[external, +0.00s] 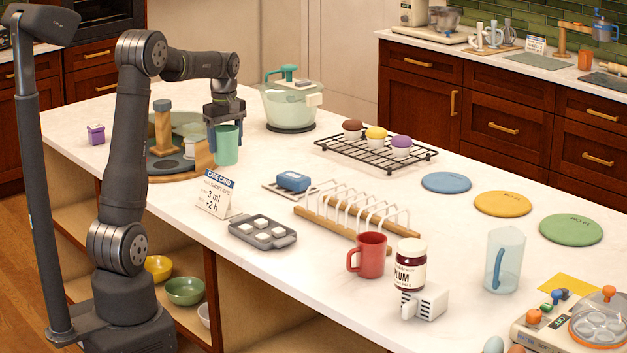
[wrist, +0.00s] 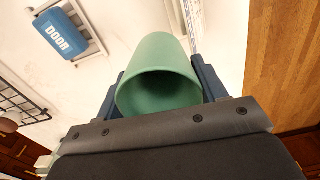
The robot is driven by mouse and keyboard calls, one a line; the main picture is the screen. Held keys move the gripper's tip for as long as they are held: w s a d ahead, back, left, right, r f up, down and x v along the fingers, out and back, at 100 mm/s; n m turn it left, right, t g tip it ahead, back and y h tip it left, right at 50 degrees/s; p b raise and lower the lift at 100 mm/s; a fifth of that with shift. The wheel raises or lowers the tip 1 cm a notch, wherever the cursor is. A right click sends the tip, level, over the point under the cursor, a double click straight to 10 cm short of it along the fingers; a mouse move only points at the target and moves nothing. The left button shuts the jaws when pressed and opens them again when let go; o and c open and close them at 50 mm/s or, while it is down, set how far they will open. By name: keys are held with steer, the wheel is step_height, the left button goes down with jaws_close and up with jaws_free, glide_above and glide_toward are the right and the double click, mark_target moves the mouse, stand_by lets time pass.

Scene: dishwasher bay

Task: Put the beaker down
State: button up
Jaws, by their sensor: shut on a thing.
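The beaker (external: 228,146) is a plain green cup. It is upright in the external view, at the right edge of the round wooden tray (external: 203,162). My gripper (external: 226,120) is shut on it from above and behind. In the wrist view the beaker (wrist: 160,85) sits between the two dark blue fingers, its open mouth facing the camera, and its inside looks empty. I cannot tell whether its base touches the counter or hangs just above it.
A care card (external: 215,194) stands in front of the beaker. A pale green pot (external: 290,105) is behind to the right. Some bare counter (external: 262,155) lies right of the beaker.

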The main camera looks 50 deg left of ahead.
steer(key=w+d+m, duration=0.3)
steer(key=w+d, duration=0.2)
steer(key=d, duration=0.4)
steer(key=w+d+m, duration=0.2)
steer(key=w+d, duration=0.3)
steer(key=d, duration=0.3)
steer(key=d+m, duration=0.2)
steer(key=d, duration=0.8)
steer(key=d+m, duration=0.3)
steer(key=d, duration=0.8)
steer(key=w+d+m, duration=0.1)
steer(key=d+m, duration=0.1)
steer(key=d, duration=0.8)
steer(key=shift+d+r, duration=0.15)
steer(key=shift+r, duration=0.15)
steer(key=s+d+m, duration=0.3)
steer(key=s+d, duration=0.1)
steer(key=d, duration=0.6)
steer(key=s+d+m, duration=0.2)
steer(key=s+d, duration=0.2)
steer(key=d, duration=0.5)
steer(key=shift+w+a+f, duration=0.8)
steer(key=shift+w+f, duration=0.9)
steer(key=shift+f, duration=0.2)
steer(key=shift+w+a+f, duration=0.8)
steer(key=shift+w+f, duration=0.85)
steer(key=shift+f, duration=0.2)
steer(key=shift+w+a+f, duration=0.8)
steer(key=shift+w+f, duration=0.9)
steer(key=shift+f, duration=0.2)
